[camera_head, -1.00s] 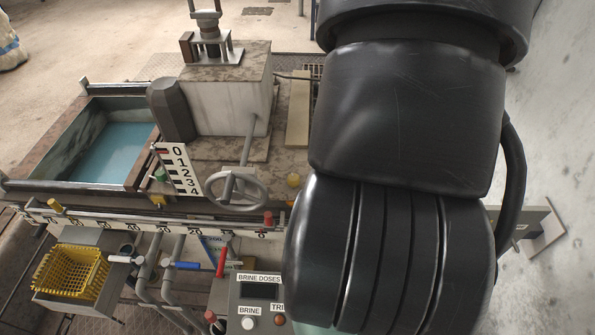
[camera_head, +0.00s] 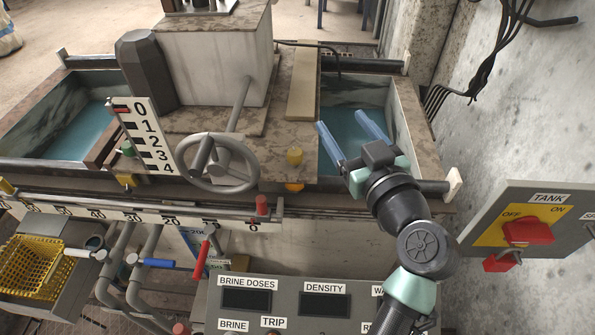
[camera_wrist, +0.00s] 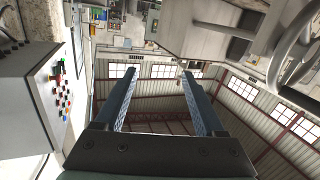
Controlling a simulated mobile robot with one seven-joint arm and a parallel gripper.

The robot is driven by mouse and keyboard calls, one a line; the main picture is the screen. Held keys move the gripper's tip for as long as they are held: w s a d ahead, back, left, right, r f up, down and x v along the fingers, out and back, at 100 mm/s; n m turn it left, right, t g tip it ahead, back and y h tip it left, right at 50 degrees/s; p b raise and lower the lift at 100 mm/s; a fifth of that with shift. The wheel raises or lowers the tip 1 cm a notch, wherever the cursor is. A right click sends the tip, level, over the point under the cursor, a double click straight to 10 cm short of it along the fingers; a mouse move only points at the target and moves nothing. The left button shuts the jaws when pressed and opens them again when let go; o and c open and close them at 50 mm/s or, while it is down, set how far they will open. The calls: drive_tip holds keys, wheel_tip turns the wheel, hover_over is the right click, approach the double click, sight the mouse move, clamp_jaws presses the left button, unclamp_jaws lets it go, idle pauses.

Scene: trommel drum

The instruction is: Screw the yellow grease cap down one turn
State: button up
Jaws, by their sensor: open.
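A small yellow cap (camera_head: 295,156), which looks like the grease cap, stands upright on the brown top plate, right of the grey handwheel. My gripper (camera_head: 340,118) is open and empty, to the right of the cap and apart from it. Its two blue fingers point up and left in the head view, over the right-hand water bay. In the wrist view the open fingers (camera_wrist: 160,71) have nothing between them, and I cannot make out the cap there.
The grey handwheel (camera_head: 217,162) stands close left of the cap, with the numbered scale plate (camera_head: 145,135) beyond it. A tan strip (camera_head: 303,83) lies behind the cap. The labelled tank switch panel (camera_head: 545,215) is at the right. The water bay (camera_head: 358,128) is open.

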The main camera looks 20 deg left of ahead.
sight(299, 161)
drive_tip(key=s+a+f+n+g+y+b, duration=0.1)
drive_tip(key=s+f+g+y+b, duration=0.2)
drive_tip(key=f, duration=1.1)
drive_tip(key=shift+t, duration=0.4)
drive_tip(key=b+x, duration=0.2)
drive_tip(key=x, duration=1)
drive_tip(key=shift+s+a, duration=0.1)
drive_tip(key=shift+c, duration=0.2)
clamp_jaws()
